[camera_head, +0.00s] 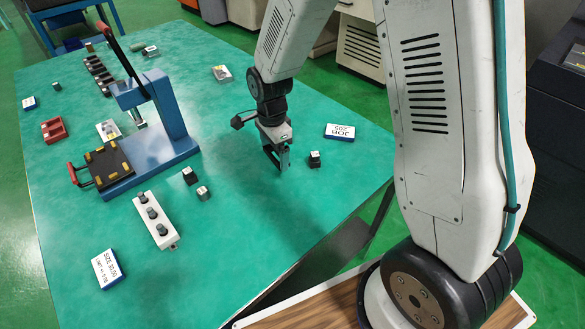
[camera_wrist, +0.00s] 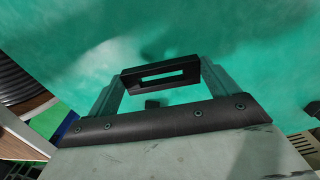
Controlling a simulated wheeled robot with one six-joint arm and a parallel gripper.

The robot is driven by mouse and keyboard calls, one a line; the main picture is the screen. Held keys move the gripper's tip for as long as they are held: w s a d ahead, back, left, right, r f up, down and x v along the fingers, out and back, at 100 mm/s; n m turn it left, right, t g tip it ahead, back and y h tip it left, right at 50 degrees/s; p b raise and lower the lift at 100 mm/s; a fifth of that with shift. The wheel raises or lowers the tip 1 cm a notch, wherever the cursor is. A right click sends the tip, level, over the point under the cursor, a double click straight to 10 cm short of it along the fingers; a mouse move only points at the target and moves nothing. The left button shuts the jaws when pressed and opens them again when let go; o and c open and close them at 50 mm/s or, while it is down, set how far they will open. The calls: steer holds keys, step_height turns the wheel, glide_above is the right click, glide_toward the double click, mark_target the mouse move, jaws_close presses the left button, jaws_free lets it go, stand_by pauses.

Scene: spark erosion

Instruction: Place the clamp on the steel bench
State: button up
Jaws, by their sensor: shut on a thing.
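My gripper (camera_head: 277,157) points down over the right part of the green-topped bench (camera_head: 330,190). In the wrist view my gripper (camera_wrist: 163,88) has its two fingers on either side of a dark slotted piece (camera_wrist: 160,68), which I take to be the clamp. The piece spans the space between the fingertips. In the head view the fingers mostly hide it, low over the green top; I cannot tell if it touches the surface. No bare steel top can be made out clearly; a dark-topped table with blue legs (camera_head: 62,12) stands at the far left.
A small black block (camera_head: 314,159) stands just right of my gripper, near the JOB 205 plate (camera_head: 339,131). A blue press (camera_head: 165,145) and a white block with several knobs (camera_head: 155,219) stand left. The green top in front of my gripper is clear.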

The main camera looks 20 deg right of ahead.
glide_above(295, 180)
steer(key=shift+w+a+f, duration=0.1)
steer(key=shift+w+f, duration=0.2)
steer(key=shift+s+f, duration=0.15)
steer(key=shift+f, duration=0.75)
steer(key=shift+s+f, duration=0.1)
steer(key=shift+f, duration=0.75)
steer(key=shift+f, duration=0.2)
steer(key=o, duration=1)
steer(key=shift+r, duration=0.1)
step_height(295, 180, up, 12)
steer(key=s+d+r+n, duration=0.1)
steer(key=s+r+n, duration=0.4)
steer(key=s, duration=0.2)
steer(key=s+d+r+n, duration=0.1)
steer(key=s+r+n, duration=0.5)
steer(key=s, duration=0.1)
steer(key=s+d+r+n+t, duration=0.1)
steer(key=s+r+n, duration=0.4)
steer(key=s, duration=0.3)
steer(key=shift+d+r, duration=0.2)
steer(key=shift+r, duration=0.05)
